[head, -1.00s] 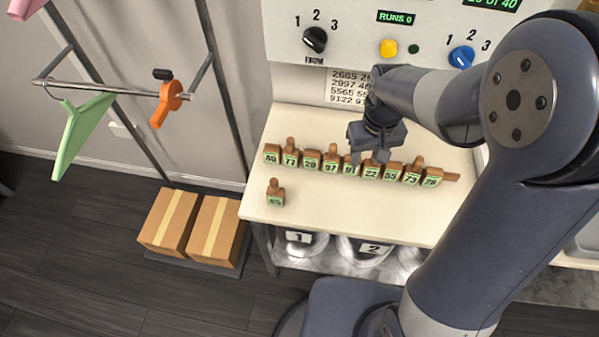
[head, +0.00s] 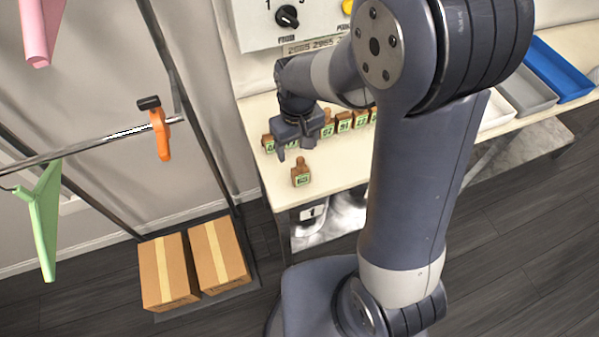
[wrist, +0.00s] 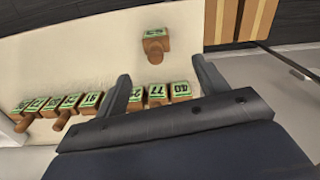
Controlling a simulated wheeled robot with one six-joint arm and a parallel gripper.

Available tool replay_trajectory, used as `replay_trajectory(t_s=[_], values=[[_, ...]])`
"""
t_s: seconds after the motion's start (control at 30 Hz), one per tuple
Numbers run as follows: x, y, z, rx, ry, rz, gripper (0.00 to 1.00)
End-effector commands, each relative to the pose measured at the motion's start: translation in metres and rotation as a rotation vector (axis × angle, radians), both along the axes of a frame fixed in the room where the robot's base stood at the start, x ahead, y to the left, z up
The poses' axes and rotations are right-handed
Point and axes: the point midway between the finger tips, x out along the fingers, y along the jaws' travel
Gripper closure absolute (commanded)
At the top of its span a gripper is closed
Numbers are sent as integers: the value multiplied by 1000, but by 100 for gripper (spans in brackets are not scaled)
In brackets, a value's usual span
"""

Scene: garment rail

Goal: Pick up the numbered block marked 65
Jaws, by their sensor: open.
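The block marked 65 (head: 301,174) is a small brown wooden block with a knob and a green label. It stands alone at the front left of the cream worktop, apart from the row. In the wrist view it shows (wrist: 155,43) beyond the fingertips, its number too small to read surely. My gripper (head: 293,151) is open and empty, pointing down just behind the block, above the left end of the row. In the wrist view my gripper (wrist: 160,78) has its two fingers spread, with the block ahead of the gap and not between them.
A row of similar numbered blocks (head: 344,122) stands behind, partly hidden by my arm; the wrist view shows blocks marked 77 (wrist: 157,95) and 40 (wrist: 180,91) close to the fingers. Cardboard boxes (head: 219,254) sit on the floor at left. The worktop (head: 338,174) around the lone block is clear.

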Motion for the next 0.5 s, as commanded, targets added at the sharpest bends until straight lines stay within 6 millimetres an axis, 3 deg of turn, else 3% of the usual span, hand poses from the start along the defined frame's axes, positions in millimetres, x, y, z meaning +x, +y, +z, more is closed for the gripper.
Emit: replay_trajectory(t_s=[0.13,0.5], values=[[-1,-1,-25,-2,6,0,32],[-5,-4,-56,-2,7,-1,32]])
